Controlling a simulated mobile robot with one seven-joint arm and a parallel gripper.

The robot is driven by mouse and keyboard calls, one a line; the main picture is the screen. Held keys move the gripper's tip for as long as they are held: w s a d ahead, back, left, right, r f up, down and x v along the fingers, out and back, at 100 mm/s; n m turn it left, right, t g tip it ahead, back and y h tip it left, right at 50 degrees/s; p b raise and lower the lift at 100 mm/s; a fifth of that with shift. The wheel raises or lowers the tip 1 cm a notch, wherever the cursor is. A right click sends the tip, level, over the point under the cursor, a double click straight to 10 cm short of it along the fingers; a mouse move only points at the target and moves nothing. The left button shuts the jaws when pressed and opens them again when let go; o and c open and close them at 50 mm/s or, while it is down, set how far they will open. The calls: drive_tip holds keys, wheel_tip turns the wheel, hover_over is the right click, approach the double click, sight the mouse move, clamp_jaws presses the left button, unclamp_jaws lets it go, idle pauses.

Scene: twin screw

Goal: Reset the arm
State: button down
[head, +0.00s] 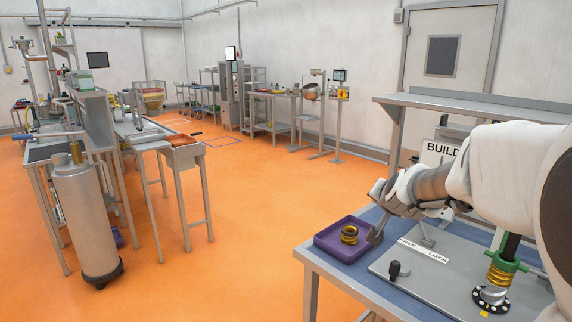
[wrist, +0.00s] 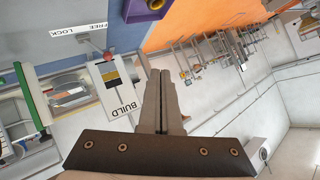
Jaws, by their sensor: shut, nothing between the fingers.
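My gripper (wrist: 160,74) is shut and empty in the wrist view, its two fingers side by side. In the head view my arm reaches in from the right, its wrist bent above the workbench near the purple tray (head: 326,243); the fingertips are hard to make out there. The tray holds a gold and black coiled part (head: 349,235). A grey plate (head: 430,277) on the bench carries a FREE LOCK label (head: 423,250) and a black knob (head: 399,270). A green collar (head: 507,263) and gold coils stand on a black and white disc (head: 490,298), partly behind my arm.
A BUILD sign (head: 438,153) stands behind my arm, and also shows in the wrist view (wrist: 118,88). A grey shelf (head: 470,104) runs along the back. A metal cylinder (head: 85,220) and side tables stand at left. The orange floor between is open.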

drive_tip(key=s+a+r+n+g+y+p, duration=0.1)
drive_tip(key=s+a+n, duration=0.15)
drive_tip(key=s, duration=0.45)
drive_tip(key=s+a+r+n+g+y+p, duration=0.15)
drive_tip(key=s+a, duration=0.25)
drive_tip(key=s, duration=0.4)
drive_tip(key=s+f+n+g, duration=0.1)
drive_tip(key=s+n+g, duration=0.1)
drive_tip(key=s, duration=0.7)
drive_tip(key=s+a+f+n+g, duration=0.1)
drive_tip(key=s+n, duration=0.1)
drive_tip(key=s, duration=0.6)
drive_tip(key=shift+s+f+g+h+p, duration=0.3)
drive_tip(key=shift+s+g+h+p, duration=0.05)
drive_tip(key=shift+s+h+p, duration=0.1)
